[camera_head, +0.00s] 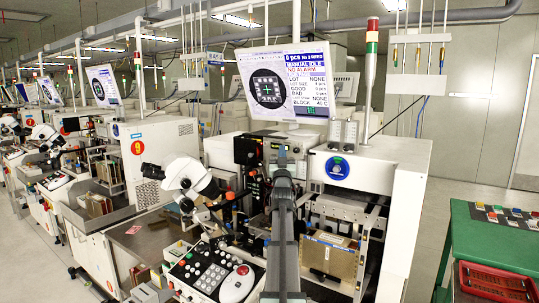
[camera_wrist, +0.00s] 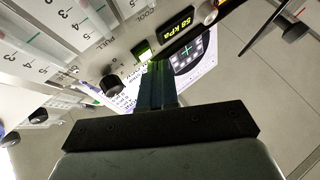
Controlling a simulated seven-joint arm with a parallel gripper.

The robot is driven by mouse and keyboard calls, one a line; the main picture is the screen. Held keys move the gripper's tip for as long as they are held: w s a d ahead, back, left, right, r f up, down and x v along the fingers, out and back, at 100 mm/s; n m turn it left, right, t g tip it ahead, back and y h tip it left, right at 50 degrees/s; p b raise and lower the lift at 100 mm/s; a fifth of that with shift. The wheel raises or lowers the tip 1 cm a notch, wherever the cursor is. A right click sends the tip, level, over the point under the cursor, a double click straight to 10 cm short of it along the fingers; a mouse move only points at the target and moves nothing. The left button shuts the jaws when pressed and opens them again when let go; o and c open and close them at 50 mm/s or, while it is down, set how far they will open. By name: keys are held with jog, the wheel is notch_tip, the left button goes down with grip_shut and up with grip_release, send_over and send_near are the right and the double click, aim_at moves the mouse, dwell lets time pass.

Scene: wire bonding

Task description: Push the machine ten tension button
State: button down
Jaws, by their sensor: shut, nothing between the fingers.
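The nearest machine (camera_head: 410,180) stands in the middle of the head view; I cannot read a number ten on it. In the wrist view, its light panel (camera_wrist: 122,47) carries a small green-lit button (camera_wrist: 143,51), a black knob (camera_wrist: 111,85) and a display reading 58 kPa (camera_wrist: 175,23). My gripper (camera_wrist: 157,66) is shut and empty, its fingertips just below the green button in the picture. I cannot tell whether they touch it. In the head view my gripper (camera_head: 282,152) is in front of the machine's upper panel, and my arm hides part of the machine. No tension label is readable.
A monitor (camera_head: 285,82) stands above the panel. Scale gauges (camera_wrist: 45,50) fill the wrist view's left side. A microscope (camera_head: 185,178) and a control console (camera_head: 215,275) sit left of my arm. A green table (camera_head: 490,240) with a red tray (camera_head: 495,284) is at right.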

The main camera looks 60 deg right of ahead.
jog(key=shift+d, duration=0.4)
dwell(0.6)
jog(key=shift+a, duration=0.85)
jog(key=a, duration=0.6)
dwell(0.5)
